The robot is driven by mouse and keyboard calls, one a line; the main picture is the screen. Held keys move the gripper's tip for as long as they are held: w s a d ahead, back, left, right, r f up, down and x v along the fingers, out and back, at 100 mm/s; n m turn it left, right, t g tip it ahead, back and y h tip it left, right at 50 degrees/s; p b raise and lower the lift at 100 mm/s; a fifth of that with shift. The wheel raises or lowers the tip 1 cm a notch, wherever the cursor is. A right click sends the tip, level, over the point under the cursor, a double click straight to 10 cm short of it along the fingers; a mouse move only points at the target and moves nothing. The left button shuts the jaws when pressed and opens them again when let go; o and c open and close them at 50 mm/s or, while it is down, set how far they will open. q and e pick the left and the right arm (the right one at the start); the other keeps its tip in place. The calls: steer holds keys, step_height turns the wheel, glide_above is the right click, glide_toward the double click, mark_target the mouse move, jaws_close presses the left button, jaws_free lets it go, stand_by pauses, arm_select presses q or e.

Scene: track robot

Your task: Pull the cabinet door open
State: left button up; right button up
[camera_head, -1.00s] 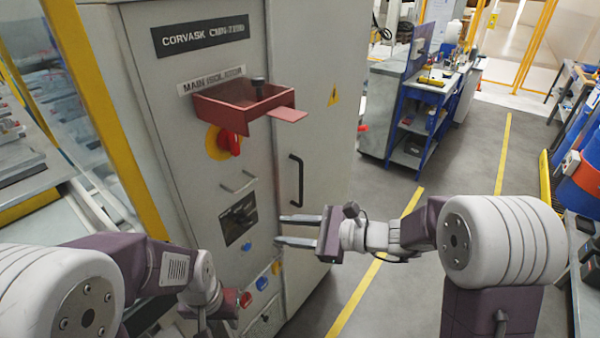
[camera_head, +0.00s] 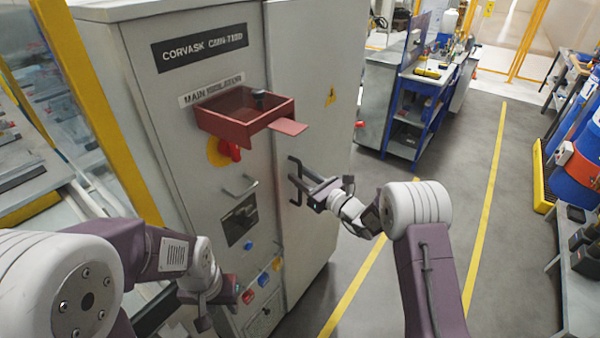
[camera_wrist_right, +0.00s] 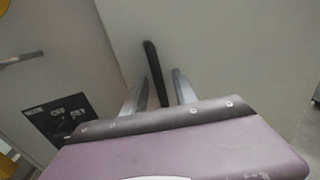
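The grey cabinet (camera_head: 150,120) stands left of centre, and its door (camera_head: 318,130) looks closed. The door's black vertical handle (camera_head: 293,167) is partly covered by my right gripper (camera_head: 303,179) in the head view. In the right wrist view the dark handle (camera_wrist_right: 155,70) runs down between the two parted fingers of my right gripper (camera_wrist_right: 158,88). The fingers are open, one on each side of it; I cannot tell whether either touches it. My left gripper (camera_head: 222,292) hangs low before the cabinet's lower front, away from the handle; its fingers are too unclear to judge.
A red open box (camera_head: 243,112) with a flap juts from the cabinet front above a red rotary switch (camera_head: 230,151). A small grey handle (camera_head: 240,187) is below. A blue workbench (camera_head: 410,110) stands behind; grey floor lies open to the right.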

steer(key=shift+w+a, duration=0.2)
steer(key=shift+c, duration=0.3)
jaws_close()
stand_by(1.1)
